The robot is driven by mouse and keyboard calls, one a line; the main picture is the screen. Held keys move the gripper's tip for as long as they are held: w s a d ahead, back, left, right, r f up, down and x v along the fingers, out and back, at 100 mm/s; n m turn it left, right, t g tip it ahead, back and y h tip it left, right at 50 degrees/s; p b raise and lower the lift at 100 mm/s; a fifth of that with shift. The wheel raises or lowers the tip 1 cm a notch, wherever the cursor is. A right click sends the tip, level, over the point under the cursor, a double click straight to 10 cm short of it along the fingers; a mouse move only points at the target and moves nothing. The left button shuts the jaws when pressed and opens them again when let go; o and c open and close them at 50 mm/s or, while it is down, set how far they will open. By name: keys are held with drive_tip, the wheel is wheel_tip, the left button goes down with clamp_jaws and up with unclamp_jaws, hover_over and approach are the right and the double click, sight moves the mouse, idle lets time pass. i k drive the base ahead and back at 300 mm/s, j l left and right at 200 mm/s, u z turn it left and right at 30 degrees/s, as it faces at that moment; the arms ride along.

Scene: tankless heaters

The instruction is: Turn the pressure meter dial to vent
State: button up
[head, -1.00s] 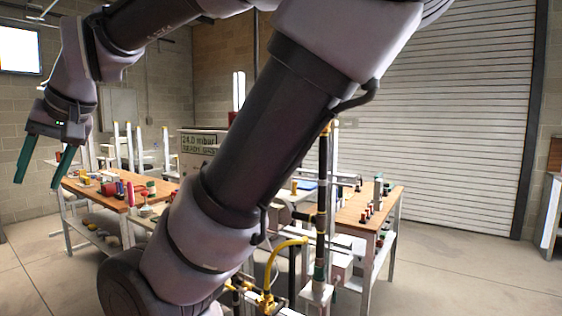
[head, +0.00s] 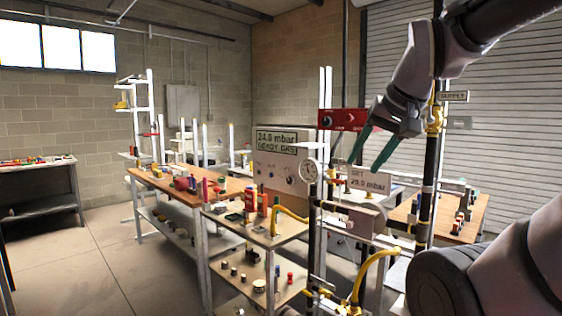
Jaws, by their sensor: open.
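The pressure meter is a beige box (head: 268,163) in the middle of the head view. Its display (head: 276,142) reads 24.0 mbar, with a second line too small to read surely. A small dark knob (head: 290,181) sits low on its front; its pointer setting is too small to tell.
A red panel (head: 342,120) with a knob is behind my gripper. A sign (head: 368,181) reading 20.0 mbar is below the fingers. Yellow gas pipes (head: 375,270) and a black upright pipe (head: 427,200) stand at right. A cluttered wooden bench (head: 150,178) is at left; floor there is open.

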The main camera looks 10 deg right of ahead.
sight(290, 180)
drive_tip(key=i+l+u, duration=0.6)
drive_tip(key=i, duration=0.25)
